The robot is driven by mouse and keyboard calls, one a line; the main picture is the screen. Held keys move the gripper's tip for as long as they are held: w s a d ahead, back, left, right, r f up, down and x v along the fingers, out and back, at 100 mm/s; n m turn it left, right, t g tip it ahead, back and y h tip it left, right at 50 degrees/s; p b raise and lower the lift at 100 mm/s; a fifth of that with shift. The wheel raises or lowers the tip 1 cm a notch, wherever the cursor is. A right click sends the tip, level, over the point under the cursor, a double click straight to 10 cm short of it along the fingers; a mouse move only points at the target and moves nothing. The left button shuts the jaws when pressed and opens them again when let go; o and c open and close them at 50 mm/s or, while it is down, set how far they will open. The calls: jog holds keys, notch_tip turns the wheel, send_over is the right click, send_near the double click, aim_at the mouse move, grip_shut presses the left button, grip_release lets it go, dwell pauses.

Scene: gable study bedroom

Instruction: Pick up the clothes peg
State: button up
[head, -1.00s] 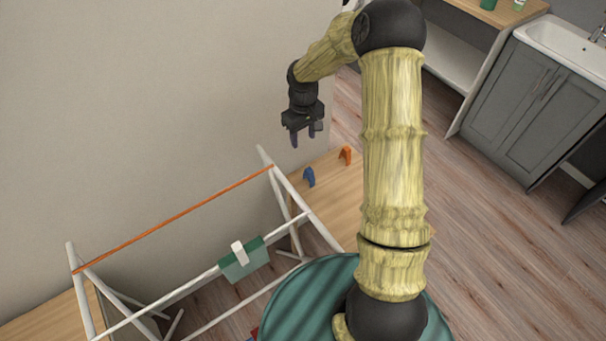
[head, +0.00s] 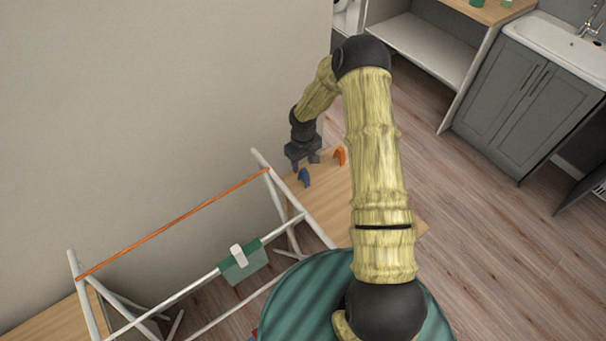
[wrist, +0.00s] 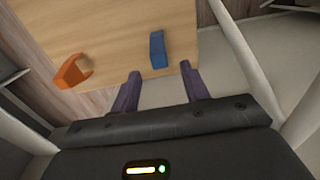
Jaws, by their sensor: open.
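A blue clothes peg (head: 305,177) stands on the wooden surface (head: 325,195). In the wrist view the blue peg (wrist: 158,50) lies just beyond the fingertips, in line with the gap between them. An orange peg (head: 340,155) stands to its right in the head view, and the orange peg (wrist: 70,73) is left of the fingers in the wrist view. My gripper (head: 304,163) points down close to the blue peg. In the wrist view my gripper (wrist: 160,70) has its two purple fingers apart with nothing between them. Whether it touches the peg is not clear.
A white drying rack (head: 262,168) with an orange top line stands at the left. A green cloth (head: 241,266) hangs on it under a white clip (head: 238,256). The wall (head: 160,90) is close behind my gripper. A grey sink cabinet (head: 520,105) stands far right.

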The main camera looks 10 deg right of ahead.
aim_at(304, 171)
jog(key=shift+s+a, duration=0.1)
jog(key=shift+s+d+f, duration=0.15)
jog(key=shift+d+f, duration=0.05)
jog(key=shift+f, duration=0.05)
notch_tip(304, 171, down, 4)
jog(key=shift+s+r+p, duration=0.1)
jog(key=shift+s+p, duration=0.05)
jog(key=shift+p, duration=1)
jog(key=shift+f, duration=0.45)
jog(key=shift+c, duration=0.4)
grip_shut()
